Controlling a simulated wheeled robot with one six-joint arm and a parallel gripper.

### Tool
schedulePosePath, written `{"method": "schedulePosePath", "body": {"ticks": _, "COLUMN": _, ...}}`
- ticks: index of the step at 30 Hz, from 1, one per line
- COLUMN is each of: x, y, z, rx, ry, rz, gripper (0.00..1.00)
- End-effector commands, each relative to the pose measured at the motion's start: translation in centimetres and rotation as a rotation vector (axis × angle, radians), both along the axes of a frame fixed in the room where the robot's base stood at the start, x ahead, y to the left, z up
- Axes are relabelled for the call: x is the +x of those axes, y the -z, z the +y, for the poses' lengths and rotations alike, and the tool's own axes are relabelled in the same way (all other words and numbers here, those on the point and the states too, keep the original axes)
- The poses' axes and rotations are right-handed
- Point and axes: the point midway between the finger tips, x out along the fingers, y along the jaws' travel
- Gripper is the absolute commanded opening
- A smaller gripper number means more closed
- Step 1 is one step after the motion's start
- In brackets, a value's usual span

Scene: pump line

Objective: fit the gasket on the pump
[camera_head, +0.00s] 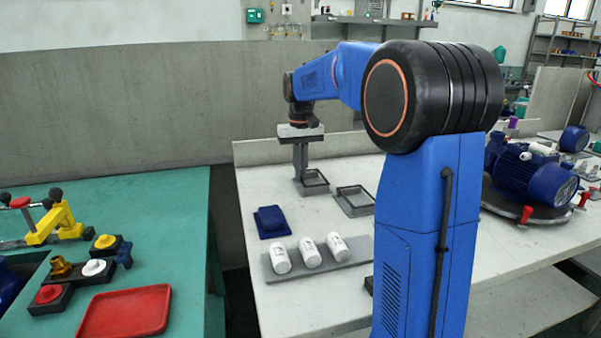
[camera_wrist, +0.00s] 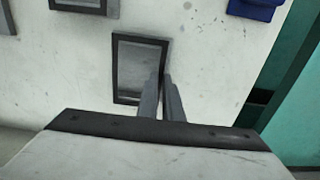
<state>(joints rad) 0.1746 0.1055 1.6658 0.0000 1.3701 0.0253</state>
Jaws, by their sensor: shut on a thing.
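My gripper (camera_head: 301,178) points straight down over the back of the white table. Its fingers are shut at the left edge of a dark rectangular frame (camera_head: 319,189). In the wrist view, the gripper (camera_wrist: 163,78) has its fingertips close together at the frame's right rim (camera_wrist: 164,54). The frame has a grey inside; I cannot tell whether it is the gasket or a shallow tray. No other gasket can be made out. A blue pump unit (camera_head: 537,175) stands on a dark round plate at the right, partly behind my arm.
A second dark-rimmed frame (camera_head: 356,209) lies to the right. A dark blue block (camera_head: 271,222) and a grey holder (camera_head: 345,259) with three white containers (camera_head: 310,252) are nearer. A green table (camera_head: 190,200) with a red tray (camera_head: 124,311) stands left, across a gap.

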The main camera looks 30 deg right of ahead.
Motion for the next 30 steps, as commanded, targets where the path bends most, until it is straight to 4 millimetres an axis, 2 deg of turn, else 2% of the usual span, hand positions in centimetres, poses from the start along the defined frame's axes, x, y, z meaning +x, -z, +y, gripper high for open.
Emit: {"method": "schedulePosePath", "body": {"ticks": 30, "x": 0.0, "y": -4.1, "z": 0.0, "rx": 0.0, "ry": 0.0, "rz": 0.0, "gripper": 0.0}}
